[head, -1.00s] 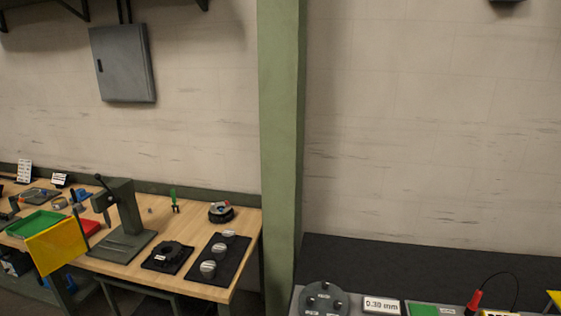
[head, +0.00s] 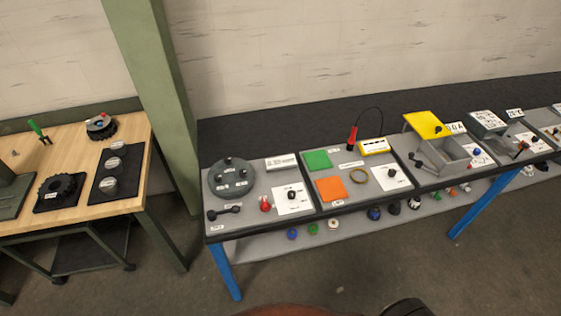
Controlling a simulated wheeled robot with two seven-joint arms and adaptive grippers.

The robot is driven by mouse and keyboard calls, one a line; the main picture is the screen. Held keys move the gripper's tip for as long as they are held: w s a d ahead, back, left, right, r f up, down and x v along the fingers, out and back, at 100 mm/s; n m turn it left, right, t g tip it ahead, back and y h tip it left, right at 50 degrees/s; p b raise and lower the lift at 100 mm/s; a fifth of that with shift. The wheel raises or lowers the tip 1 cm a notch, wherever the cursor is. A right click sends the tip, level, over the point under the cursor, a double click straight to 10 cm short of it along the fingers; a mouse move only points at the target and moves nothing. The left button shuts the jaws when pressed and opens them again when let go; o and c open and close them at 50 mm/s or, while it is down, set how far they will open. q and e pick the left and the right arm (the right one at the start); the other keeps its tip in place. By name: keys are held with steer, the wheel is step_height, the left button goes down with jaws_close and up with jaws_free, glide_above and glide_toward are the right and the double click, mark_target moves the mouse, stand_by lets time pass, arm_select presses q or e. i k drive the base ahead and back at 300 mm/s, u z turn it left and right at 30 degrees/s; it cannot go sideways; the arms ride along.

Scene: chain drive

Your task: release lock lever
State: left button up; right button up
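No part in view is clearly marked as the lock lever. A small black lever-like part (head: 223,212) lies at the front left of the grey bench, below a round grey disc (head: 232,177) with dark knobs. Another dark handle (head: 424,164) shows at the left of a grey open box (head: 446,152) with a raised yellow plate (head: 423,125). I cannot tell which of these the lever is. Neither of my grippers is in view.
The grey bench (head: 262,229) on blue legs holds green (head: 317,159) and orange (head: 330,190) squares and a red probe (head: 352,138). A wooden table (head: 60,151) stands left, beyond a green post (head: 158,70). Floor in front is mostly clear.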

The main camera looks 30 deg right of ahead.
mark_target(212, 214)
steer(key=u, duration=2.35)
steer(key=k, duration=1.05)
steer(key=z, duration=1.6)
steer(key=i, duration=0.5)
steer(key=z, duration=0.05)
